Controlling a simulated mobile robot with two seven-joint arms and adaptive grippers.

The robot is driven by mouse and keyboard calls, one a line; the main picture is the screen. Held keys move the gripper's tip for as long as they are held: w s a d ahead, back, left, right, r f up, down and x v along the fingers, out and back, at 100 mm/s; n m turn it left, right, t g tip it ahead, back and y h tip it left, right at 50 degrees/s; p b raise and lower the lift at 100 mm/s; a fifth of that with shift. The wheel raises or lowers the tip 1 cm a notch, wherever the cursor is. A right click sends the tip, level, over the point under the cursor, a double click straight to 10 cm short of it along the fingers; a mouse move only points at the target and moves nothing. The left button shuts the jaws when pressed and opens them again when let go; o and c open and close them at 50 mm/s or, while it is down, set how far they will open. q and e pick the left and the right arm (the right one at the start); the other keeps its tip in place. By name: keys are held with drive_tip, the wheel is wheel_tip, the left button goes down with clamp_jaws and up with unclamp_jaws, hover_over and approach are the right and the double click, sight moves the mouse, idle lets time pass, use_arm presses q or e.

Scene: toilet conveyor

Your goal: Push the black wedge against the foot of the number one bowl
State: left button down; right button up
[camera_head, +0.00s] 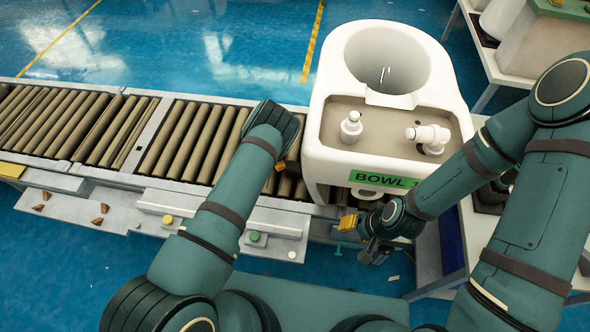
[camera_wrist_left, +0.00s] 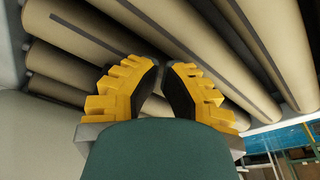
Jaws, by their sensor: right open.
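The white number one bowl (camera_head: 325,150) stands on the roller conveyor, with a green "BOWL 1" label on its front. My left gripper (camera_head: 284,167) reaches down beside the bowl's left side, mostly hidden by its wrist. In the left wrist view its yellow-and-black fingers (camera_wrist_left: 159,75) have tips close together over the rollers, with a small gap and nothing clearly held. I cannot make out the black wedge in either view. My right gripper (camera_head: 358,208) is open near the lower front of the bowl, below the label.
The roller conveyor (camera_head: 185,140) runs to the left. Several brown wedge-shaped pieces (camera_head: 103,208) lie on its front ledge. Buttons (camera_head: 254,236) sit on the ledge near my left arm. White fittings (camera_head: 351,127) stand on the bowl's top. A side table is at right.

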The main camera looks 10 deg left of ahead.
use_arm(q)
drive_tip(key=shift+d, duration=0.55)
drive_tip(key=shift+a, duration=0.2)
drive_tip(key=shift+a, duration=0.25)
drive_tip(key=shift+w, duration=0.2)
drive_tip(key=shift+w, duration=0.25)
drive_tip(key=shift+d, duration=0.8)
idle(0.8)
drive_tip(key=shift+a, duration=0.4)
drive_tip(key=shift+w, duration=0.4)
drive_tip(key=shift+d, duration=0.6)
idle(0.3)
